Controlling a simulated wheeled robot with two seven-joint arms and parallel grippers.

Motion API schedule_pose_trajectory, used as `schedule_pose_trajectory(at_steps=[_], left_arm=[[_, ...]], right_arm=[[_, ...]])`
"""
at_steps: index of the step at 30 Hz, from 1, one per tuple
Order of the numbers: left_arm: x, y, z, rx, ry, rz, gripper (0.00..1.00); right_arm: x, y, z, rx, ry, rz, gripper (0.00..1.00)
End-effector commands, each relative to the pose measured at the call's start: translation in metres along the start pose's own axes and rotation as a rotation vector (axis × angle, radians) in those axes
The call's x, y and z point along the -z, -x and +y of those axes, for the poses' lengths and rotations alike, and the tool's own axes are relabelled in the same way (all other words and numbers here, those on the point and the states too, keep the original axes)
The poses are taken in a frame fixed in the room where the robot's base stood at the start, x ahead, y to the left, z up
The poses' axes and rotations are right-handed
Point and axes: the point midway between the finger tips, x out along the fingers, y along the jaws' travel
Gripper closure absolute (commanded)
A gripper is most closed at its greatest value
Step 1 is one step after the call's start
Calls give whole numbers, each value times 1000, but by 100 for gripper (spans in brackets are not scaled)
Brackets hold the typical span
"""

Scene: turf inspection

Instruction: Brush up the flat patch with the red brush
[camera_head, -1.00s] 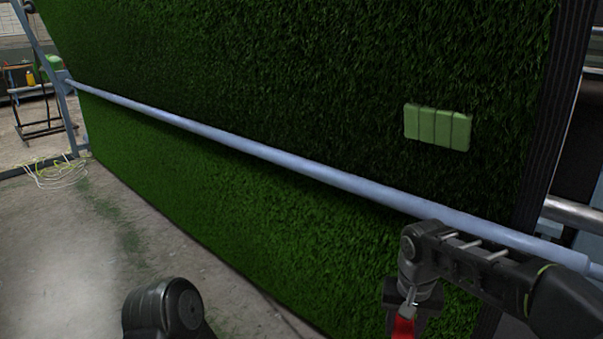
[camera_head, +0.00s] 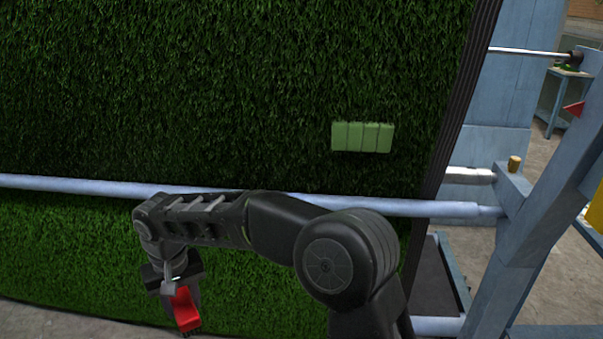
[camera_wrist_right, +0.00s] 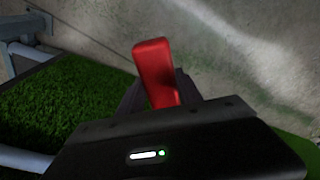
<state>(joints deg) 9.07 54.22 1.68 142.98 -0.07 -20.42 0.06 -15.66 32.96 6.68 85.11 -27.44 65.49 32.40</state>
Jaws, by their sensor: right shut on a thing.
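A tall green turf sheet (camera_head: 230,90) hangs in front of me, with a lower turf area (camera_head: 60,250) under a pale blue bar. A lighter green flat patch (camera_head: 362,137) with vertical grooves sits on the upper turf, right of centre. My right gripper (camera_head: 178,293) is shut on the red brush (camera_head: 186,309) and holds it low in front of the lower turf, below and left of the patch, well apart from it. In the right wrist view the red brush (camera_wrist_right: 154,68) sticks out between the fingers. Its bristles are not clear. My left gripper is not in view.
The pale blue bar (camera_head: 60,185) crosses the turf below the patch, behind my right arm. A blue steel frame (camera_head: 545,200) stands at the right, past the turf's dark edge (camera_head: 468,90). Concrete floor (camera_head: 30,315) shows at the lower left.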

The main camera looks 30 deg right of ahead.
Motion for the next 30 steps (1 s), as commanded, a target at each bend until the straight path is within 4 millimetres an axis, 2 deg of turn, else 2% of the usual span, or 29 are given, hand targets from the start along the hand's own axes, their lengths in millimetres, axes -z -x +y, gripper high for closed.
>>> schedule_pose_trajectory(at_steps=[6, 14, 20, 24, 30], left_arm=[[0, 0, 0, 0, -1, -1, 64], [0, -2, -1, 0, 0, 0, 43], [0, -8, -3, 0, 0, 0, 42], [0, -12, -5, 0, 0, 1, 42], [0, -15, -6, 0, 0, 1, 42]], right_arm=[[0, 0, 0, 0, 0, 1, 94], [10, -6, -6, -19, 52, 32, 94], [52, -12, -11, -98, 232, 186, 94], [83, -4, 0, -163, 365, 351, 94], [113, 11, 24, -231, 483, 564, 94]])
